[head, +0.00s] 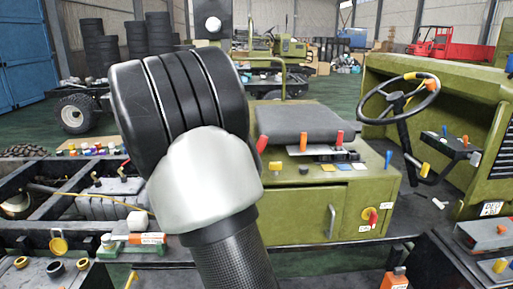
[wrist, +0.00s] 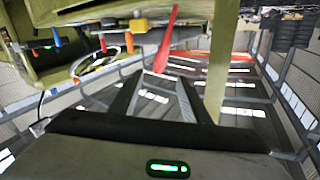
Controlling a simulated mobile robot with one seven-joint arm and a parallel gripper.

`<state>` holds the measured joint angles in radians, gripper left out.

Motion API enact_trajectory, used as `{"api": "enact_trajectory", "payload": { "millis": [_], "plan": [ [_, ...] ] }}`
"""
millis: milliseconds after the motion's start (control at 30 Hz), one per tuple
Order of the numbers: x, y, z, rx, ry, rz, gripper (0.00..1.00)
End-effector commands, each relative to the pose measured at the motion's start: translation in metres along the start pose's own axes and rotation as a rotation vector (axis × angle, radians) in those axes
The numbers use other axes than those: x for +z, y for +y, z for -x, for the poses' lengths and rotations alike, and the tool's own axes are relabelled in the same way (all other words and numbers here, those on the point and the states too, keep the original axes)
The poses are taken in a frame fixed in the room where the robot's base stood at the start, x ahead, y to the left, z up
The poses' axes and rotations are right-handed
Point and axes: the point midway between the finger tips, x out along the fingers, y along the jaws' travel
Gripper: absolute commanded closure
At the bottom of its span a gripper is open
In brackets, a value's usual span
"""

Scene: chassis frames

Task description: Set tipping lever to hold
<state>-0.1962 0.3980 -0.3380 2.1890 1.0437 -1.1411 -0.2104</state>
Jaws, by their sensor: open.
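In the wrist view, which looks upside down, a long red lever (wrist: 166,38) reaches from the olive machine toward my gripper (wrist: 157,85). The two dark fingers are apart and empty, with the lever's end near the gap between them. I cannot tell whether they touch. In the head view, my arm hides the gripper. A red lever (head: 262,143) leans beside my arm at the seat console's left end; it may be the same one. An orange lever (head: 303,141) and another red lever (head: 339,138) stand right of it. No lever label is readable, so I cannot tell which is the tipping lever.
The olive seat box (head: 300,210) has a red knob (head: 373,217) with small labels on its front. A blue lever (head: 388,158) stands at its right end. A steering wheel (head: 400,98) is farther right. An open chassis frame (head: 70,205) lies left.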

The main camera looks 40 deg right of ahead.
Motion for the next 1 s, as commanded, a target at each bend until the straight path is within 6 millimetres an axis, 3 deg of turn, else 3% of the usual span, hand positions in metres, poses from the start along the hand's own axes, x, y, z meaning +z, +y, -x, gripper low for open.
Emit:
{"api": "enact_trajectory", "payload": {
  "millis": [300,500,700,967,1000],
  "plan": [
    [0.0,0.001,-0.071,0.002,0.001,0.0,0.57],
    [0.0,0.0,-0.101,0.0,0.0,0.0,0.57],
    [0.0,-0.001,-0.114,-0.002,-0.001,0.001,0.57],
    [0.0,-0.001,-0.115,-0.002,-0.001,0.0,0.57],
    [0.0,-0.001,-0.115,-0.002,-0.001,0.0,0.62]
  ]
}}
